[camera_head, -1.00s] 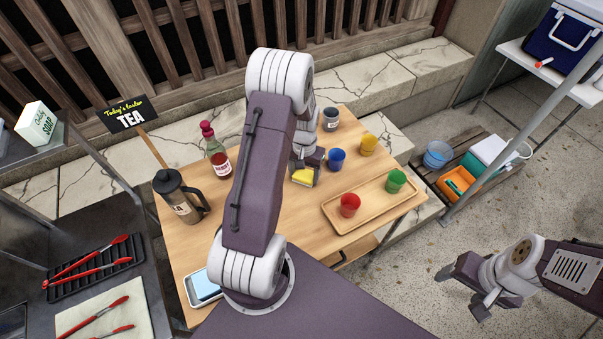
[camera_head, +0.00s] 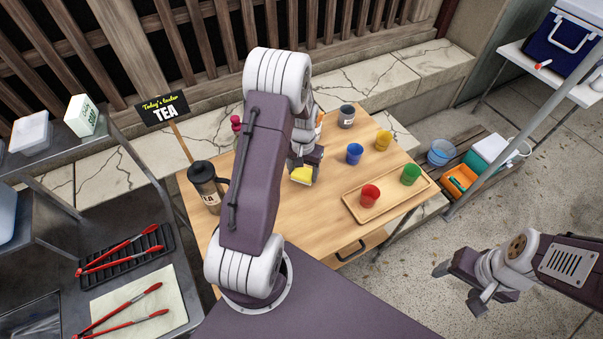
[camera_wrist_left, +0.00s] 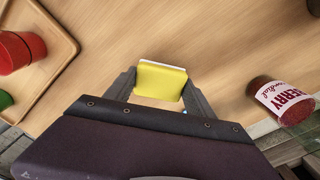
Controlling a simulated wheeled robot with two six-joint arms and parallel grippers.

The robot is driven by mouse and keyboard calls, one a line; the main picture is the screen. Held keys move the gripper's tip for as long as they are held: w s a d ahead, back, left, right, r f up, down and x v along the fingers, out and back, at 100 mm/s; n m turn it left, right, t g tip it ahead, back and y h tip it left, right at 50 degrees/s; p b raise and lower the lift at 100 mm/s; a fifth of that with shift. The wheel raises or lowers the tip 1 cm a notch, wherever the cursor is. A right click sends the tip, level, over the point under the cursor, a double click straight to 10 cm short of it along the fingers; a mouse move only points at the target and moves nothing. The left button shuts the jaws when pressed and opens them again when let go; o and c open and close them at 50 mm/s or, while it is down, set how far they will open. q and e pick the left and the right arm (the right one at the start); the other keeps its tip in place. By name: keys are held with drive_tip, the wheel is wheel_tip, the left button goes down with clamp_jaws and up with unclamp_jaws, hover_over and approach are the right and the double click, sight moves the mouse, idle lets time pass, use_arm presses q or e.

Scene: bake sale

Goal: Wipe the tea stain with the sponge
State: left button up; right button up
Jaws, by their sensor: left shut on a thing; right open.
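My left gripper (camera_head: 303,180) is shut on the yellow sponge (camera_head: 302,174) over the middle of the wooden table (camera_head: 326,205). In the left wrist view the sponge (camera_wrist_left: 160,81) sits between the two fingers (camera_wrist_left: 158,97), with a pale layer along its far edge. I cannot tell whether the sponge touches the table. No tea stain shows on the visible wood; my left arm hides part of the table. My right gripper (camera_head: 461,286) is open and empty, off to the right above the paving.
A wooden tray (camera_head: 387,208) holds a red cup (camera_head: 370,195) and a green cup (camera_head: 411,174). Blue (camera_head: 355,153), yellow (camera_head: 383,140) and grey (camera_head: 347,116) cups stand behind it. A cordial bottle (camera_wrist_left: 284,101) lies near the gripper's right in the wrist view.

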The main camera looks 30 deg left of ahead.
use_arm(q)
drive_tip(key=shift+w+d+r+p, duration=0.1)
drive_tip(key=shift+w+r+p, duration=0.05)
drive_tip(key=shift+r+p, duration=0.3)
drive_tip(key=shift+w+d+r+p, duration=0.1)
drive_tip(key=shift+r+p, duration=0.1)
drive_tip(key=shift+r, duration=0.35)
drive_tip(key=shift+s+a+r+p, duration=0.1)
drive_tip(key=shift+r+p, duration=0.4)
drive_tip(key=shift+r, duration=0.1)
drive_tip(key=shift+s+a+r+p, duration=0.1)
drive_tip(key=shift+r+p, duration=0.4)
drive_tip(key=shift+r, duration=0.05)
drive_tip(key=shift+w+r+p, duration=0.1)
drive_tip(key=shift+r+p, duration=0.35)
drive_tip(key=shift+r, duration=0.05)
drive_tip(key=shift+d, duration=0.1)
